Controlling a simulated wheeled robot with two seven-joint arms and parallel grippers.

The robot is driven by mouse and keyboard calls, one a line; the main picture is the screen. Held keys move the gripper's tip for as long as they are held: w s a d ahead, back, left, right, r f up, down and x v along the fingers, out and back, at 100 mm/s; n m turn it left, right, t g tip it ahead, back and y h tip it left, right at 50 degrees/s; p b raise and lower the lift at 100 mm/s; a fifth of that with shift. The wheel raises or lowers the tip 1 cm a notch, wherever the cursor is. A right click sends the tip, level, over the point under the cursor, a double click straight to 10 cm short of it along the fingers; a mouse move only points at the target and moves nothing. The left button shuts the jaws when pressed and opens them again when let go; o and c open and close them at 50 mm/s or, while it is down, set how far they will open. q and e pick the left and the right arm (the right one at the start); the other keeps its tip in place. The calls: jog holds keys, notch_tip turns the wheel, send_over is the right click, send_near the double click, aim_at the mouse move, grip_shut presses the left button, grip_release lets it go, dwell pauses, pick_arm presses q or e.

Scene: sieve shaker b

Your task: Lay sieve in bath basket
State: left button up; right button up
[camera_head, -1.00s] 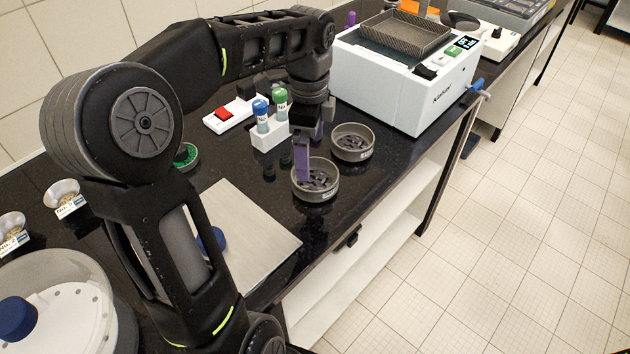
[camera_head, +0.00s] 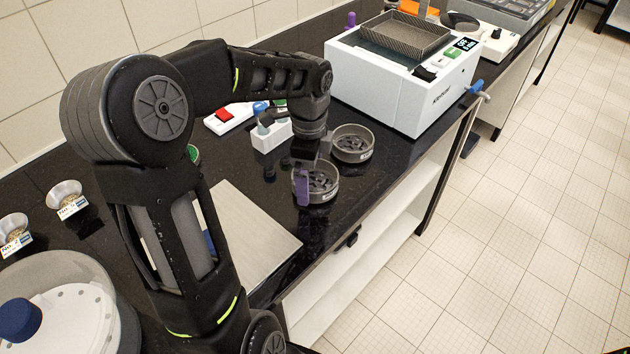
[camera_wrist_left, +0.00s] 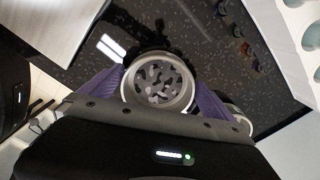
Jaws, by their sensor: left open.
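A round metal sieve (camera_head: 319,187) with dark patches inside sits on the black bench near its front edge. A second, similar sieve (camera_head: 352,143) sits just behind it, toward the bath. My left gripper (camera_head: 312,173) is low over the nearer sieve, with its purple fingers open. In the left wrist view the fingers stand on either side of this sieve (camera_wrist_left: 158,82); I cannot tell whether they touch its rim. The second sieve is partly hidden there behind the right finger. The mesh bath basket (camera_head: 408,34) is at the top of the white bath (camera_head: 395,85). My right gripper is not in view.
A white rack (camera_head: 271,136) with capped bottles stands left of the sieves, partly behind my arm. A grey plate (camera_head: 258,240) lies in front. Small labelled dishes (camera_head: 66,197) and a round lidded vessel (camera_head: 70,300) are at left. A blue tap (camera_head: 477,88) sticks out from the bath's side.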

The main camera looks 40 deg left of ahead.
aim_at(310, 183)
pick_arm(q)
jog(key=shift+c, duration=0.2)
dwell(0.4)
jog(key=c, duration=1.2)
notch_tip(310, 183, up, 10)
jog(key=shift+r+b, duration=0.1)
jog(key=shift+b, duration=0.25)
jog(key=shift+c, duration=0.2)
